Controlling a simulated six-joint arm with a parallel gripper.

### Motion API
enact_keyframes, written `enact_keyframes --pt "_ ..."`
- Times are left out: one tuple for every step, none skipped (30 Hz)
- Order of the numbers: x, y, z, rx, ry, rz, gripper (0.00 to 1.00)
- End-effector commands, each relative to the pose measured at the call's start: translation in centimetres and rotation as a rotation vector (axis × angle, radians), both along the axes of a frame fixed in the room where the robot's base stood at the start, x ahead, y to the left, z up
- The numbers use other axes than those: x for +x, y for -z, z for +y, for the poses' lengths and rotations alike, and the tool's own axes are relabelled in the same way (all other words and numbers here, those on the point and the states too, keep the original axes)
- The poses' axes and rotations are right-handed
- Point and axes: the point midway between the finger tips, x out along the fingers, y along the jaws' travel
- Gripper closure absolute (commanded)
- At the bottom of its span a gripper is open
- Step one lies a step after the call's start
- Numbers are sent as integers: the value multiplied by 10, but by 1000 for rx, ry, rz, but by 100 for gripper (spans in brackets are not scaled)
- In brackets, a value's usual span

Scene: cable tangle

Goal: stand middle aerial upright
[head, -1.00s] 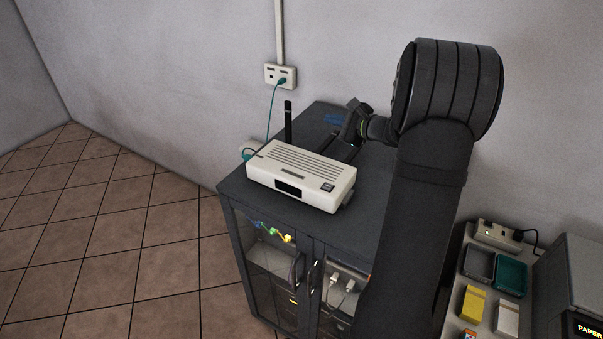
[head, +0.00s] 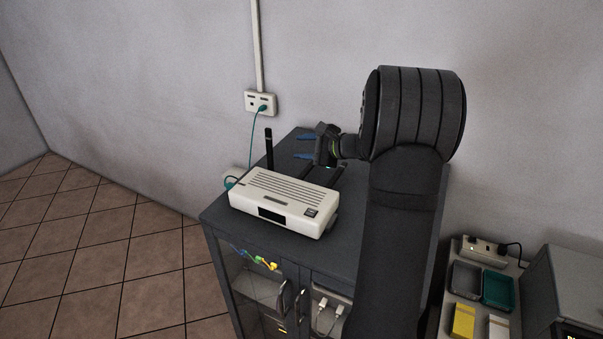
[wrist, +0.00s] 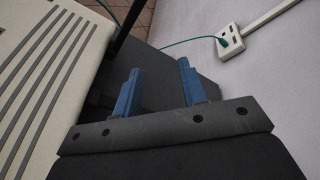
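The white router (head: 285,203) sits on the dark cabinet top. One black aerial (head: 269,148) stands upright at its back left; it also shows in the wrist view (wrist: 124,27). Dark aerials (head: 327,175) lie low behind the router's right part, below my gripper, and look tilted over; which is the middle one is hard to tell. My gripper (head: 303,146) is behind the router, with its blue fingers apart and pointing left. In the wrist view the fingers (wrist: 158,87) are open with nothing visible between them, to the right of the router (wrist: 45,70).
A wall socket (head: 261,103) with a teal cable (head: 250,140) is behind the cabinet (head: 345,225). A shelf with trays (head: 497,289) and a power strip (head: 480,246) stands at the right. The cabinet top beside the router's right is bare.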

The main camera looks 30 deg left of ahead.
Motion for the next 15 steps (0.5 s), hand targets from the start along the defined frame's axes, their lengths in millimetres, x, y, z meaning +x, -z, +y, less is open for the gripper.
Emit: enact_keyframes --pt "-10 -3 9 -47 -60 -25 62" --pt "-16 -2 13 -84 -97 -42 62" --pt "-22 -2 18 -133 -144 -62 62" --pt "-28 -2 21 -170 -179 -77 62" --pt "-32 -1 23 -206 -208 -91 62" --pt "-37 -1 25 -252 -247 -112 62" --pt "-40 0 26 -285 -270 -124 62" --pt "-43 0 27 -319 -293 -140 62" --pt "-46 0 27 -361 -321 -158 62" --pt "-48 0 28 -394 -342 -172 62" --pt "-50 -1 28 -424 -361 -186 62" --pt "-52 -1 28 -468 -383 -205 62" --pt "-53 -2 28 -500 -401 -220 62" --pt "-54 -2 27 -533 -416 -236 62" --pt "-54 -4 26 -578 -435 -257 62"
